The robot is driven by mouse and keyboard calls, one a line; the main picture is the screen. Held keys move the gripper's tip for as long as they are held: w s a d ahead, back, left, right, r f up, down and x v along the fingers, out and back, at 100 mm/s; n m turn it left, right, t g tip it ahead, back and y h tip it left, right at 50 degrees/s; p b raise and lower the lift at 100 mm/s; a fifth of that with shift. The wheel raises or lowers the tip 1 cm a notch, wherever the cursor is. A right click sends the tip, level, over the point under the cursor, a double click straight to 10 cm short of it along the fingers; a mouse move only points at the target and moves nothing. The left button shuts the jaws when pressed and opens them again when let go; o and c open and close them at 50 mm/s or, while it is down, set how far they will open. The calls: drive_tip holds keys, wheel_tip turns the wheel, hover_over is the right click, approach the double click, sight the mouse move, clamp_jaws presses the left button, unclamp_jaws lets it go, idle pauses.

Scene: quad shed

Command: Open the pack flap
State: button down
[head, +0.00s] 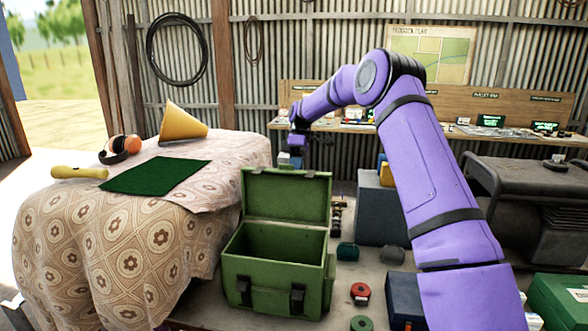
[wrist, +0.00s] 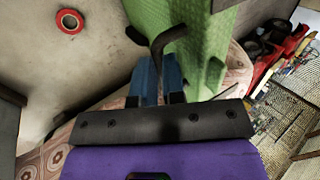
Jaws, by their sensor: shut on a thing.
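The green pack (head: 265,285) stands upright in front of the cloth-covered table, with two dark buckles on its front. Its flap (head: 287,198) is raised to about upright at the back, so the empty-looking inside shows. My gripper (head: 291,160) is at the top edge of the flap. In the wrist view, the blue fingers of my gripper (wrist: 157,75) are shut on a dark curved handle (wrist: 170,38) beside the green flap (wrist: 200,45). The exact grip is partly hidden by the fingers.
The patterned tablecloth (head: 110,235) is close on the left, with a green mat (head: 155,176), a yellow cone (head: 183,122) and orange earmuffs (head: 122,147) on it. A grey-blue box (head: 380,212) is right of the pack. A red roll (head: 359,291) lies at front right.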

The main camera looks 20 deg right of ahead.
drive_tip(key=shift+w+d+f+g+y, duration=0.2)
drive_tip(key=shift+f+g, duration=0.15)
drive_tip(key=shift+f, duration=0.35)
drive_tip(key=shift+w+d+f+g+y, duration=0.1)
drive_tip(key=shift+f+g+y, duration=0.2)
drive_tip(key=shift+f, duration=0.35)
drive_tip(key=c, duration=1.2)
unclamp_jaws()
drive_tip(key=shift+o, duration=0.2)
drive_tip(key=v, duration=0.8)
drive_tip(key=shift+a+r, duration=0.2)
drive_tip(key=shift+r, duration=0.4)
drive_tip(key=shift+s, duration=0.1)
